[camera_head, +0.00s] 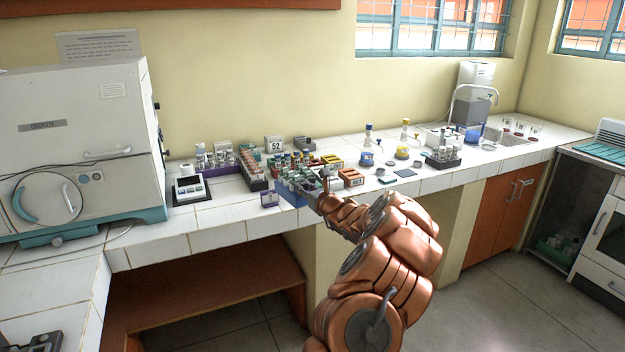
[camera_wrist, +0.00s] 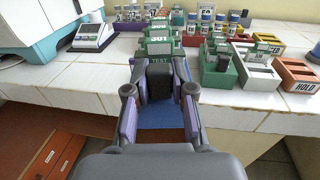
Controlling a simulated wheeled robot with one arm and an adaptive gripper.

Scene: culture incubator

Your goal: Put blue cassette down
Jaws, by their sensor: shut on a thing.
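The blue cassette (camera_wrist: 160,117) shows as a blue face low between my gripper's fingers in the wrist view. My gripper (camera_wrist: 160,95) is shut on it, with the two fingers well apart along its sides. In the head view my gripper (camera_head: 319,190) is at the counter's front edge, beside a blue body (camera_head: 290,194) that looks like the same cassette. The cassette's underside is hidden, so I cannot tell whether it touches the counter.
Tube racks (camera_head: 252,168) and red and yellow boxes (camera_head: 350,178) crowd the counter around my gripper. A scale (camera_head: 190,188) is farther left. White tiles (camera_head: 225,213) between them are clear.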

